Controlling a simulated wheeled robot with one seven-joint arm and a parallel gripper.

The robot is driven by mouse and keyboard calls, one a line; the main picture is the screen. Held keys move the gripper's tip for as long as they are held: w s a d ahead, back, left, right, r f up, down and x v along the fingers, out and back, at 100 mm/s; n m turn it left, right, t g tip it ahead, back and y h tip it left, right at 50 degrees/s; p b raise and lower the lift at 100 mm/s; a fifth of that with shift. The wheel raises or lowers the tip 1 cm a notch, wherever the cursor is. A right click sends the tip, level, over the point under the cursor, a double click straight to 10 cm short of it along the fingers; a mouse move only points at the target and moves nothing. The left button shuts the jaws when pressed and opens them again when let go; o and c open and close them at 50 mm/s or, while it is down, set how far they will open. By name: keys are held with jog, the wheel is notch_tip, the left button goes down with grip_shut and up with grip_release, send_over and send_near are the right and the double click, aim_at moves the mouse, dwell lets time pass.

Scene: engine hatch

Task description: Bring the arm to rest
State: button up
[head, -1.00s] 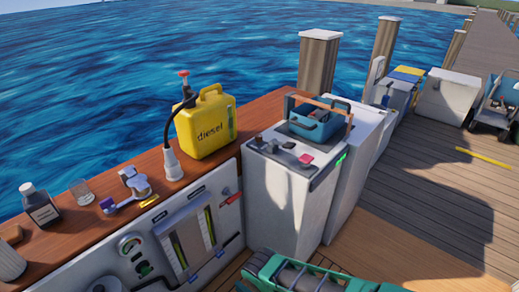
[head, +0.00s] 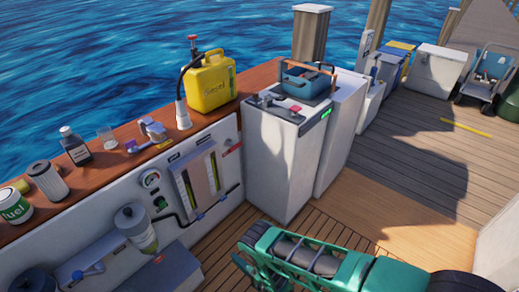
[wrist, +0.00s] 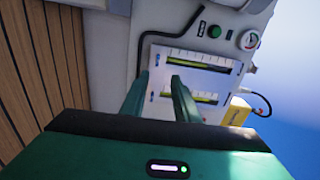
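My green arm (head: 300,255) shows at the bottom of the head view, stretched over the wooden deck in front of the white cabinets. In the wrist view the two fingers of my gripper (wrist: 159,76) are apart, with the white gauge panel (wrist: 190,75) showing between them. Nothing is held between them. The fingers point toward the panel and appear short of it. I cannot make out the fingertips in the head view.
A wooden counter (head: 135,115) carries a yellow diesel can (head: 205,92), a dark bottle (head: 75,150), a filter (head: 47,182) and a fuel tin (head: 12,207). A blue toolbox (head: 300,84) sits on a white cabinet (head: 280,165). The deck (head: 400,200) at right is mostly clear.

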jog(key=w+d+r+h, duration=0.2)
jog(key=w+r, duration=0.3)
jog(key=w, duration=0.3)
jog(key=w+d+r+n+h, duration=0.1)
jog(key=w+r+h, duration=0.1)
jog(key=w+r, duration=0.55)
jog(key=w+d+r+h, duration=0.2)
jog(key=w+r+h, duration=0.15)
jog(key=w, duration=0.65)
jog(key=w+d+r+g+h, duration=0.1)
jog(key=w+d+r+h, duration=0.15)
jog(key=d+r, duration=0.95)
jog(key=w+d+r+g+h, duration=0.1)
jog(key=w+d+r+h, duration=0.15)
jog(key=d+r, duration=1)
jog(key=s+d+r+g+h, duration=0.2)
jog(key=s+d+r+g, duration=0.1)
jog(key=s+d+r, duration=0.6)
jog(key=s+d+r+g+h, duration=0.1)
jog(key=s+d+r+g, duration=0.1)
jog(key=s+d+r, duration=0.7)
jog(key=s+d+r+g+y, duration=0.1)
jog(key=s+r+g, duration=0.1)
jog(key=s, duration=1.5)
jog(key=s+d+r+g+y, duration=0.1)
jog(key=s+r+g, duration=0.1)
jog(key=s, duration=1.6)
jog(key=shift+s+d+r+n+g, duration=0.25)
jog(key=shift+d+r+n+g, duration=0.1)
jog(key=shift+r, duration=0.25)
